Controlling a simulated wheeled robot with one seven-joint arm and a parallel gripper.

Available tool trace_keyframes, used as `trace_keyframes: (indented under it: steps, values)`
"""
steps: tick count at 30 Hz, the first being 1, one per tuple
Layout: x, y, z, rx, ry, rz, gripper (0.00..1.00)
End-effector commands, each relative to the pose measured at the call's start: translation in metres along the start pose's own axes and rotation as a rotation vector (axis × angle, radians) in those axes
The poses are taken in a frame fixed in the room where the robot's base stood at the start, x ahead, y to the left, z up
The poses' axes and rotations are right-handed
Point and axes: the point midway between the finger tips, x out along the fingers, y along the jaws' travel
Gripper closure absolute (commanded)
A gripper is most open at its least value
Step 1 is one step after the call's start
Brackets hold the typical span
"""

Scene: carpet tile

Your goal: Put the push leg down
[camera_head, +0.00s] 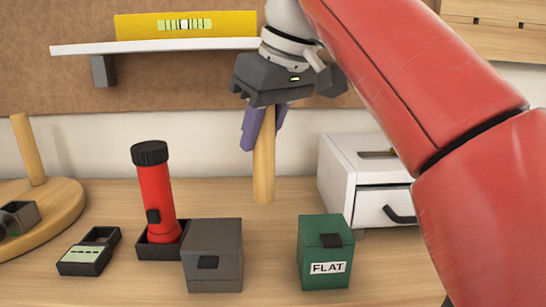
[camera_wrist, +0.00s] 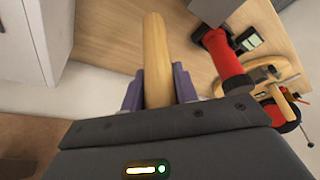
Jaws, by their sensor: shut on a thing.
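The push leg, a pale round wooden rod (camera_head: 264,170), hangs upright below my gripper (camera_head: 262,128). My gripper's purple fingers are shut on its upper part. Its lower end shows over the back of the wooden table (camera_head: 270,260); I cannot tell whether it touches the top. In the wrist view the leg (camera_wrist: 157,50) runs away between the fingers of my gripper (camera_wrist: 159,82). The top of the leg is hidden by the gripper body.
A red torch (camera_head: 158,200) stands in a dark holder, with a grey box (camera_head: 212,255) beside it. A green box marked FLAT (camera_head: 325,250) stands at front. A white drawer unit (camera_head: 345,180) is right of the leg. A shelf (camera_head: 150,46) with a yellow level (camera_head: 230,24) is above left.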

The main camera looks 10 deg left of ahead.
Motion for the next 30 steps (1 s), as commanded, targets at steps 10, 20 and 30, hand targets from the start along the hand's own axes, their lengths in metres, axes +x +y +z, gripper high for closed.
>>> trace_keyframes:
  steps: [10,20,30]
  values:
    - [0.019,0.022,-0.016,-0.001,-0.001,0.0,0.94]
    - [0.046,0.022,-0.005,-0.001,0.0,-0.001,0.94]
    - [0.075,0.025,0.004,-0.001,0.001,0.0,0.94]
